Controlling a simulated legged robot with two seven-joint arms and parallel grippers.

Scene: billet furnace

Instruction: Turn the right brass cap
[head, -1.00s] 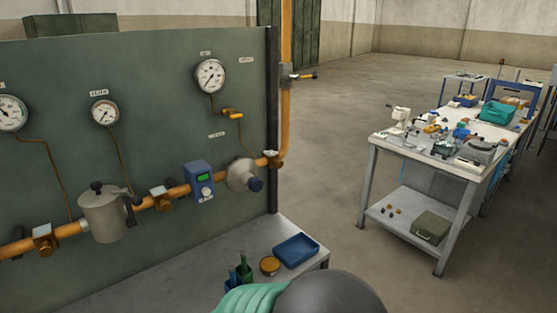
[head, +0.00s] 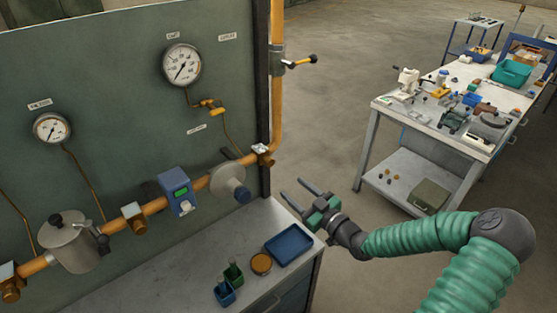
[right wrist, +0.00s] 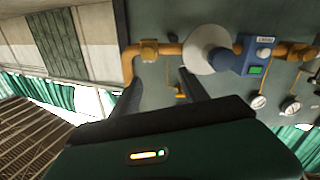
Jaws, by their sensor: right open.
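Orange pipe runs along the green panel and carries several brass fittings. The rightmost brass cap (head: 263,155) sits at the pipe's bend by the panel's right edge, with a pale tag on top. It also shows in the right wrist view (right wrist: 149,50), upper left of centre. Another brass fitting (head: 133,217) sits further left on the pipe. My right gripper (head: 291,187) is open and empty, its two fingers pointing toward the panel. In the head view it is below and right of the rightmost cap, apart from it. My left gripper is not in view.
A round grey flange (head: 230,183) and a blue meter (head: 176,190) sit left of the cap. A yellow-handled valve (head: 300,62) juts from the riser above. Below, a bench holds a blue tray (head: 288,246). A cluttered table (head: 380,150) stands right.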

